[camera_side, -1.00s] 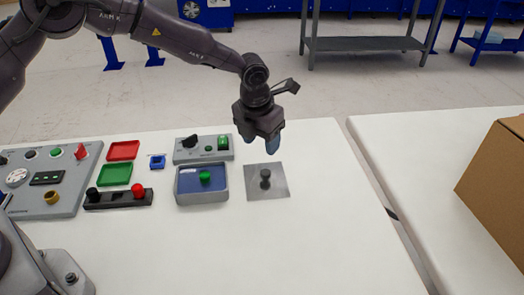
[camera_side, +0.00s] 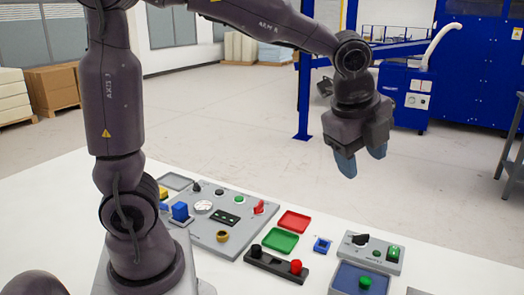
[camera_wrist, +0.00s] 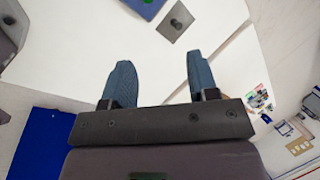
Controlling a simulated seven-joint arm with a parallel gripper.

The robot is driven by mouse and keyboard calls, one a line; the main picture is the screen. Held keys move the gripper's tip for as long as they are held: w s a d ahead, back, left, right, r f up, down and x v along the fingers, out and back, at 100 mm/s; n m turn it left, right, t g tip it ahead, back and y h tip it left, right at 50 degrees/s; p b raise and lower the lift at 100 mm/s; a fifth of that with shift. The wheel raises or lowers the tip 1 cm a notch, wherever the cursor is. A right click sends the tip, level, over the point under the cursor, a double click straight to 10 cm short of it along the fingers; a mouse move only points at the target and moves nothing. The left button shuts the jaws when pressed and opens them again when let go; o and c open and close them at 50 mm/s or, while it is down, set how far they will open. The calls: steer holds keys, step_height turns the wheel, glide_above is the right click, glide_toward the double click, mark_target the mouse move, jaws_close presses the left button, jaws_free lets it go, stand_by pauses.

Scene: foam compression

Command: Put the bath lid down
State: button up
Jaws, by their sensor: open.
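A grey square plate with a dark knob, which looks like the bath lid (camera_wrist: 168,31), lies flat on the white table in the wrist view, beyond my fingertips. In the side view it is almost wholly cut off by the bottom edge. The bath, a grey tray with a blue inside (camera_side: 345,274), stands beside it with a green knob in it. Its blue corner (camera_wrist: 146,7) shows at the top of the wrist view. My gripper (camera_side: 362,160) is open and empty, well above the table. Its two blue fingers (camera_wrist: 158,65) are apart with nothing between them.
A control box (camera_side: 372,252) stands behind the bath. To the left are a green tray (camera_side: 281,241), a red tray (camera_side: 294,221), a black bar with buttons (camera_side: 276,264), a small blue block (camera_side: 322,245) and a grey panel (camera_side: 215,238). The air around my gripper is clear.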

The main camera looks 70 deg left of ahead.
steer(key=s+a+n+t, duration=0.1)
steer(key=s+a+n, duration=0.1)
steer(key=s+n, duration=0.6)
steer(key=s+a+n+h, duration=0.1)
steer(key=s+n, duration=0.7)
steer(key=shift+s+a+r+t, duration=0.15)
steer(key=shift+a+r+t, duration=0.25)
steer(key=shift+r, duration=0.05)
